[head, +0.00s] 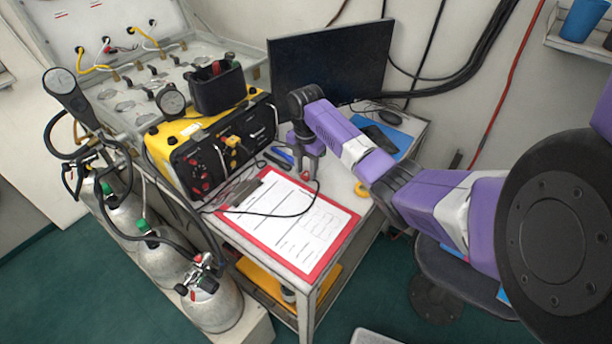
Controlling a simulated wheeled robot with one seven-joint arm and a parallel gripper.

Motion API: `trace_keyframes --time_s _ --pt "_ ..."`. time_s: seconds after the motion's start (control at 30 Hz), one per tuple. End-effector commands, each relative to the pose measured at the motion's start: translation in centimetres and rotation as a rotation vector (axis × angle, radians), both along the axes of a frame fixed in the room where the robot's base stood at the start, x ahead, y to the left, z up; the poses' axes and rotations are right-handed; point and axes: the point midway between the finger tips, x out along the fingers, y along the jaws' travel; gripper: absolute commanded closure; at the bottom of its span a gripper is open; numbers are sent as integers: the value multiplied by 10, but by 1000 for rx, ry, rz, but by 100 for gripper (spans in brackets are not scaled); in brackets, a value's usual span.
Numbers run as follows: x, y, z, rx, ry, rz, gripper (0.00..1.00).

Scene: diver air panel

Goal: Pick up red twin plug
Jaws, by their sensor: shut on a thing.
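My gripper (307,173) points down over the table, just beyond the top right of the red clipboard. It is shut on a small red piece, the red twin plug (305,177), seen low between its fingers. Most of the plug is hidden by the fingers, and its pins cannot be made out. A thin black cable runs from near the plug in a loop across the clipboard's paper. Whether the plug touches the table cannot be told.
A yellow and black panel box (212,147) stands left of my gripper, with a monitor (329,62) behind. The red clipboard (338,243) covers the table's front. Yellow tape (361,189) lies to the right. Gas cylinders (213,303) stand at left.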

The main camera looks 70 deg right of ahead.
Motion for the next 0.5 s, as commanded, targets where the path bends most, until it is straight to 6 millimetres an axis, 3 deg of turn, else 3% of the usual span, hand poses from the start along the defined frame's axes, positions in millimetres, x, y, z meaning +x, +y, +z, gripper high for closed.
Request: trace_keyframes --time_s 0.27,0.5 --pt "1 0 4 -1 -2 0 100" --pt "1 -1 32 -4 -4 1 100"
